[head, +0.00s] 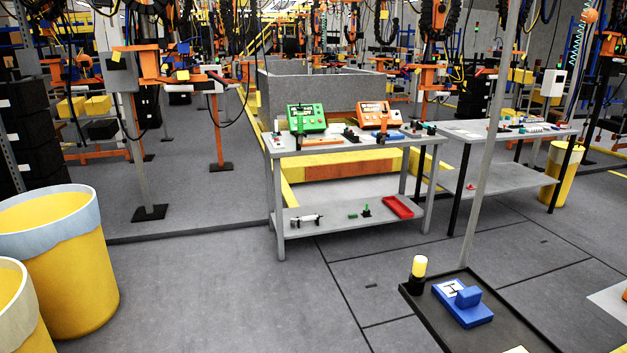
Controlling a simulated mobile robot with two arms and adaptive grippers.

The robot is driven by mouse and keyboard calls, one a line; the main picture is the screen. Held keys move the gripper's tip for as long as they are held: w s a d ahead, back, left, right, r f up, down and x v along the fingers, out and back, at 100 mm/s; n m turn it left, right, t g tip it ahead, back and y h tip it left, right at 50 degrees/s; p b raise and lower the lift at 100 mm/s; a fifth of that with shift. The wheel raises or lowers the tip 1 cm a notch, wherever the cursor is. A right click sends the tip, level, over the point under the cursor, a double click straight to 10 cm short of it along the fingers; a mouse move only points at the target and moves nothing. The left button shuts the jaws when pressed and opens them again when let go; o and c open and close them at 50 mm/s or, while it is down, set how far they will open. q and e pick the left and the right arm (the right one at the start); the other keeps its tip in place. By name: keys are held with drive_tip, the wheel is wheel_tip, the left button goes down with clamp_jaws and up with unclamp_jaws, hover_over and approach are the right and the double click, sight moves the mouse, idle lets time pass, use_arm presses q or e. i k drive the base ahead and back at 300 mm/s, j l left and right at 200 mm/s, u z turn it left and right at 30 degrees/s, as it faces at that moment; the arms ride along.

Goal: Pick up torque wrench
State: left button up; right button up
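No torque wrench can be picked out for certain in the head view. A grey two-level workbench (350,147) stands a little way ahead, near the middle. Its top holds a green case (306,118), an orange case (374,116), a flat orange item (322,142) and several small dark tools, too small to tell apart. Its lower shelf (345,216) holds a white and dark cylindrical item (306,220), small green pieces (366,210) and a red tray (398,207). Neither of my grippers is in view.
Yellow bins (70,265) stand at the left. A black tray (512,335) with a blue device (462,305) and a thin grey pole (490,130) are at the right. A second bench (500,140) stands behind it. The grey floor (215,280) before the workbench is clear.

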sight(414, 121)
drive_tip(key=i+j, duration=0.15)
drive_tip(key=i, duration=0.3)
drive_tip(key=i+j+z, duration=0.1)
drive_tip(key=i, duration=0.35)
drive_tip(key=i+j, duration=0.2)
drive_tip(key=i, duration=0.2)
drive_tip(key=i+j+z, duration=0.1)
drive_tip(key=i, duration=0.35)
drive_tip(key=i+j, duration=0.3)
drive_tip(key=i, duration=0.15)
drive_tip(key=i+l+z, duration=0.1)
drive_tip(key=i+l, duration=0.2)
drive_tip(key=i, duration=0.2)
drive_tip(key=i+l+z, duration=0.1)
drive_tip(key=i+l, duration=0.15)
drive_tip(key=i, duration=0.25)
drive_tip(key=i+l+z, duration=0.1)
drive_tip(key=i, duration=0.4)
drive_tip(key=l, duration=0.55)
drive_tip(key=i+l, duration=0.1)
drive_tip(key=l, duration=0.45)
drive_tip(key=i+l+z, duration=0.1)
drive_tip(key=l, duration=0.95)
drive_tip(key=i, duration=0.25)
